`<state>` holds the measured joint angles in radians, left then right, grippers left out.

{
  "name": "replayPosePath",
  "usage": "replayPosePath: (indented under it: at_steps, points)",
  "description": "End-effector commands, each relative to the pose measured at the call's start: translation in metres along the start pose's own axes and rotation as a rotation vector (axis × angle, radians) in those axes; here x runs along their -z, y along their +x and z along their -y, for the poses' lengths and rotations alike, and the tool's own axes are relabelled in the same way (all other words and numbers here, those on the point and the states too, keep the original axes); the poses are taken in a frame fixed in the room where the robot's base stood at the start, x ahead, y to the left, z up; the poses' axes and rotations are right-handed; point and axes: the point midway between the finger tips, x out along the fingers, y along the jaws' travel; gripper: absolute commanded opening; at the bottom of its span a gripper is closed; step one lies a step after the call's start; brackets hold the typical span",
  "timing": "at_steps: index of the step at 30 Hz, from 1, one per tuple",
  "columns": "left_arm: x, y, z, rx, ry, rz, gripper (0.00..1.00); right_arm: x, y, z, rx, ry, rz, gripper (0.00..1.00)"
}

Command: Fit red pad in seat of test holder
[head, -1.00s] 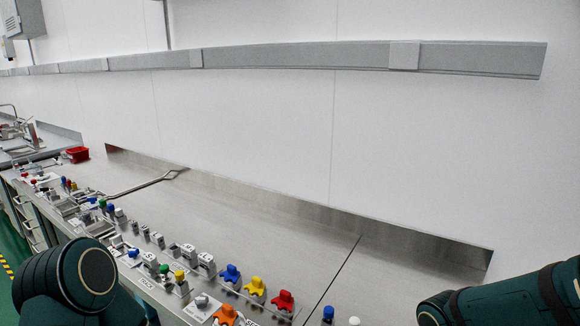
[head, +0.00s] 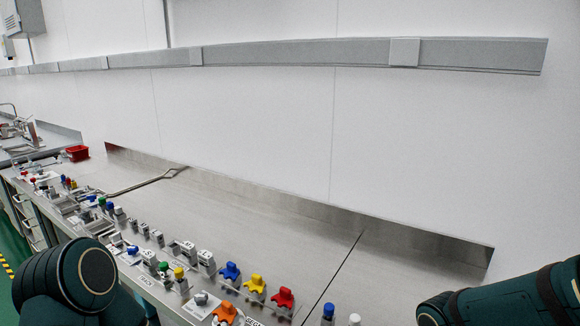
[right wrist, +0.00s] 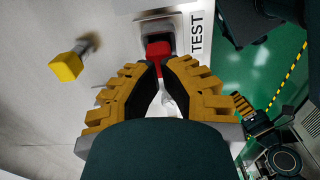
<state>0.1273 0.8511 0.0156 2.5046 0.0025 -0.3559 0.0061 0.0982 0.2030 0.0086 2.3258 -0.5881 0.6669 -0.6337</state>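In the right wrist view the red pad (right wrist: 158,52) is at the dark opening of the test holder (right wrist: 157,29), beside the label "TEST". The fingertips of my right gripper (right wrist: 160,70) are closed together on the near end of the pad. The pad's lower end is partly hidden between the fingers, and I cannot tell how deep it sits in the seat. The test holder is not clearly seen in the head view.
A yellow knob (right wrist: 67,66) on a metal post stands left of the holder in the right wrist view. In the head view, blue (head: 230,271), yellow (head: 255,284) and red (head: 283,298) winged parts stand along the bench's front. The bench behind them (head: 270,235) is clear.

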Motion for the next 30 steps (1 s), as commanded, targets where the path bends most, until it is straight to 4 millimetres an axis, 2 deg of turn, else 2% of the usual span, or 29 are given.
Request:
replayPosePath:
  at_steps: [30]
  points:
    - [-0.0007,0.0072,0.0027,0.000,0.000,0.000,0.70,0.0000,0.0096,0.0001,0.000,0.000,0.000,0.00]
